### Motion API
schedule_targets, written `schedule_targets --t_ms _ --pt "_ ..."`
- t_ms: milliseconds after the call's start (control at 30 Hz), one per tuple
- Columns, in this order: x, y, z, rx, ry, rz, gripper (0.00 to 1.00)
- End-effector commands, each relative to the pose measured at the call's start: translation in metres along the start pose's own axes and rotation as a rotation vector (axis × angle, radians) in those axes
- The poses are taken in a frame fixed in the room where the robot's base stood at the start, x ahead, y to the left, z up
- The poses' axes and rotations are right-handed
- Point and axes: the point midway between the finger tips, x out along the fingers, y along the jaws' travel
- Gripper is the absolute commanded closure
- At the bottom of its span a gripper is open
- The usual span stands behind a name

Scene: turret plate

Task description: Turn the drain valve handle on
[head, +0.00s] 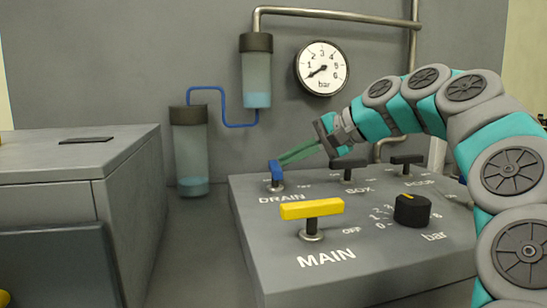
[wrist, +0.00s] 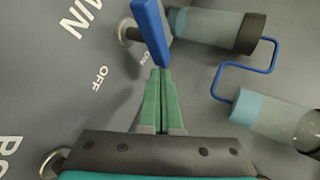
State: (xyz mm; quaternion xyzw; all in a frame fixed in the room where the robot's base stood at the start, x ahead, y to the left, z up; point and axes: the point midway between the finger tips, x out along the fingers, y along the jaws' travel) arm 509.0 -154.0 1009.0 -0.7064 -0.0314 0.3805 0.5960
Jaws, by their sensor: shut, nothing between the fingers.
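The blue drain handle (head: 276,172) sits on a short round stem on the grey panel, behind the DRAIN label. In the wrist view the handle (wrist: 151,32) is a blue bar, its near end just ahead of my fingertips. A small ON mark (wrist: 146,60) lies beside it, and an OFF mark (wrist: 100,77) is farther left. My gripper (head: 282,160) has its green fingers together, with tips at the right side of the handle. In the wrist view the gripper (wrist: 160,71) holds nothing. I cannot tell whether the tips touch the handle.
The yellow MAIN handle (head: 311,209) and black bar knob (head: 412,210) stand nearer on the panel. Black handles for BOX (head: 349,168) and another valve (head: 407,160) are to the right. A clear cylinder (head: 190,150) with blue tubing stands behind left. A gauge (head: 322,68) is on the wall.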

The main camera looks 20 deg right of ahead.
Motion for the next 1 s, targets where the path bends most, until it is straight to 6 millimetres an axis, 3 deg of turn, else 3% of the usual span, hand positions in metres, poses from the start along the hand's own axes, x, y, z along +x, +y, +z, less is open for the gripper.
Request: schedule_targets --t_ms 667,1000 --pt "-0.007 0.003 -0.005 0.009 0.016 0.000 1.00" --pt "-0.050 0.003 -0.005 0.009 0.018 -0.001 1.00"
